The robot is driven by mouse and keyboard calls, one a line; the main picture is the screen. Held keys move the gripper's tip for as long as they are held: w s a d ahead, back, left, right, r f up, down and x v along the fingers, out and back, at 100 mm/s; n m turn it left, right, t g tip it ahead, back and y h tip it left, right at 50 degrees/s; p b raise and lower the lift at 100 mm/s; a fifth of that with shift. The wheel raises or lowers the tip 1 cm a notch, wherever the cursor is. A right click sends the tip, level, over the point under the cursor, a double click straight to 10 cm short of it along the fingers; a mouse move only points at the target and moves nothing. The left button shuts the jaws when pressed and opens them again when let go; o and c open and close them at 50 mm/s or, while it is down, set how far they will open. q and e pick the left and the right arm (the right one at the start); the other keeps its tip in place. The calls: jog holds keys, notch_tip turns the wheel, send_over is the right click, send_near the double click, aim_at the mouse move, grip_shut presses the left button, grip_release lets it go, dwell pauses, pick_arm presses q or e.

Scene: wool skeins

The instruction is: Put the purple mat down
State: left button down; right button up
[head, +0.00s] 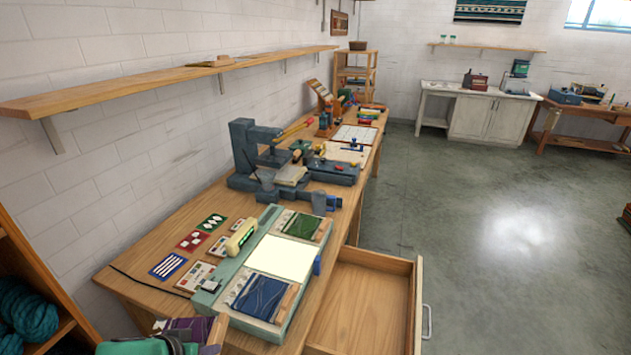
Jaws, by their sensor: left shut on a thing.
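The purple mat (190,324) is at the bottom edge of the head view, near the table's near end, partly cut off. Pale wooden pieces show at its right side. My left gripper (180,342), teal and dark, is shut on the purple mat at the bottom edge. Its fingertips are partly hidden. I cannot tell whether the mat touches the table. My right gripper is not in view.
A pale green station (214,301) with a lit panel (283,257) holds a blue mat (262,297) and a green mat (302,225). Patterned cards (168,266) lie left of it. An open drawer (365,305) juts out right. A grey machine (246,150) stands farther back.

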pick_arm(q)
jog(key=shift+a, duration=0.2)
jog(key=shift+a, duration=0.15)
